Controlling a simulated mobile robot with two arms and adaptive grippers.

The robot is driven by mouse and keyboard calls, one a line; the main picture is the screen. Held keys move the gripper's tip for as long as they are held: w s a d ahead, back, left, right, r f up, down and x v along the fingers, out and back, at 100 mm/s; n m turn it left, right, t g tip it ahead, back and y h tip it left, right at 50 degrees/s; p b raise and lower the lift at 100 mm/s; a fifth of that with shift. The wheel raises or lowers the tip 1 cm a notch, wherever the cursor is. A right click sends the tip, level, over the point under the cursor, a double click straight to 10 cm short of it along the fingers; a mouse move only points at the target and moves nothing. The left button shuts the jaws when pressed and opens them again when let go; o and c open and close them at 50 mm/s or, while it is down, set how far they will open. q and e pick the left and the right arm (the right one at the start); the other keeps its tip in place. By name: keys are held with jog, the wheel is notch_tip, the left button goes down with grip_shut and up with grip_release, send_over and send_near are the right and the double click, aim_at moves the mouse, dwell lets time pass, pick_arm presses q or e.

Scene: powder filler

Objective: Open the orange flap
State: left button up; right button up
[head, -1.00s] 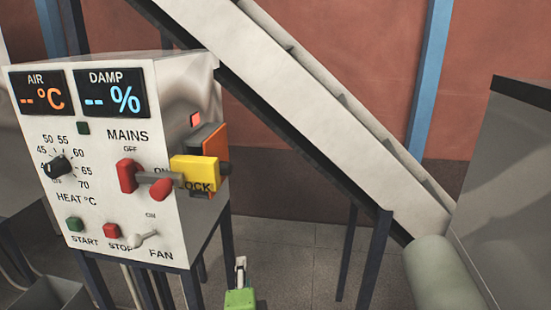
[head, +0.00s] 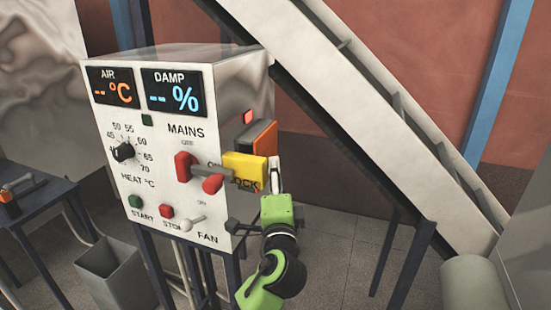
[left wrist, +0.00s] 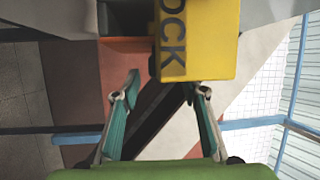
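The orange flap (head: 264,139) is on the right side of the white control box (head: 190,120), in line with the yellow block marked LOCK (head: 244,170), which covers part of it. In the left wrist view a strip of orange (left wrist: 125,43) shows beside the yellow block (left wrist: 205,45). My left gripper (head: 275,174), green, points up just right of the yellow block and below the flap. In the left wrist view its two teal-padded fingers (left wrist: 160,84) are apart with nothing between them. I cannot tell whether a finger touches the block. My right gripper is not in view.
The red mains switch (head: 185,166) stands out from the box front beside the yellow block. A sloping white conveyor (head: 385,105) runs behind the box. A grey bin (head: 112,270) stands on the floor at lower left. Open floor lies right of the box.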

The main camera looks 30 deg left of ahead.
pick_arm(q)
jog(key=shift+p+x, duration=0.6)
jog(key=shift+x, duration=1.4)
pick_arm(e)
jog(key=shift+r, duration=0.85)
